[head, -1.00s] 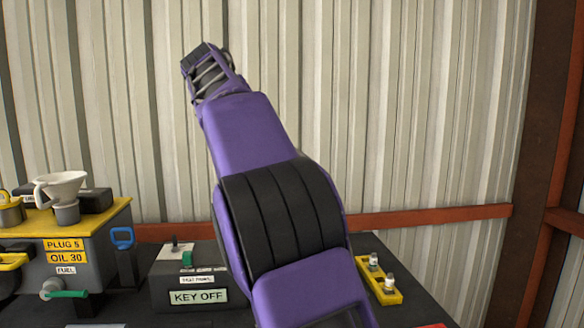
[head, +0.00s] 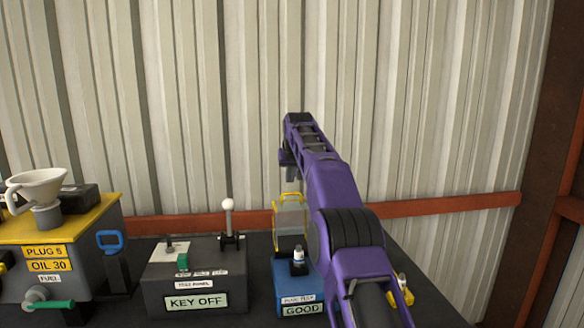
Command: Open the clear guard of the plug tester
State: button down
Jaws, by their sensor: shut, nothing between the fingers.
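The plug tester (head: 290,277) is a blue box on the dark bench, with a label reading GOOD on its front. A spark plug (head: 298,256) stands upright in a black holder on its top. The clear guard (head: 290,222), a see-through panel with a yellow frame and top handle, stands up at the back of the tester, behind the plug, so the plug is uncovered. My gripper (head: 290,176) is shut and empty, pointing down just above the guard's handle. I cannot tell whether it touches the handle. My arm hides the tester's right side.
Left of the tester is a dark box (head: 195,292) labelled KEY OFF, with a white-knobbed lever (head: 229,212). Further left is an engine block (head: 84,240) with a yellow top and a white funnel (head: 36,188). A yellow plug tray (head: 403,290) is partly hidden at right. A corrugated wall stands behind.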

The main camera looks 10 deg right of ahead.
jog(key=p+x, duration=0.2)
jog(key=x, duration=0.1)
jog(key=shift+w, duration=0.2)
jog(key=shift+f, duration=0.2)
jog(key=shift+s+f+b, duration=0.1)
jog(key=shift+s+b, duration=0.65)
jog(key=shift+s, duration=1.2)
